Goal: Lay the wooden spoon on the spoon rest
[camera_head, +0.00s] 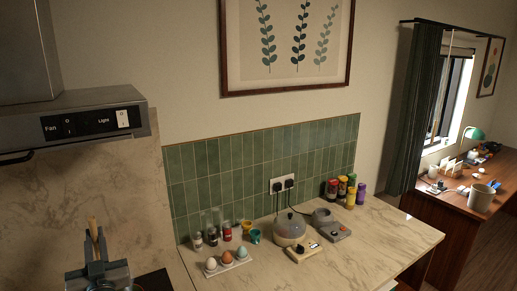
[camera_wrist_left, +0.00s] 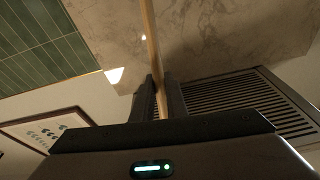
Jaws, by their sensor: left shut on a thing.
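My left gripper (camera_head: 97,250) is at the lower left of the head view, in front of the marble wall and below the hood. It is shut on the wooden spoon (camera_head: 93,227), whose light wooden end sticks up above the fingers. In the left wrist view the spoon (camera_wrist_left: 151,40) is a thin wooden stick running up from between the dark fingers (camera_wrist_left: 160,95). The other end of the spoon is hidden behind the gripper. I cannot make out a spoon rest in either view. My right gripper is not in view.
A dark hob (camera_head: 155,280) shows beside my left arm. The hood (camera_head: 75,125) hangs above. On the marble counter (camera_head: 365,232) stand a white tray with eggs (camera_head: 243,259), small jars (camera_head: 227,232), a round cooker (camera_head: 289,229) and a grey appliance (camera_head: 325,220). The counter's right part is clear.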

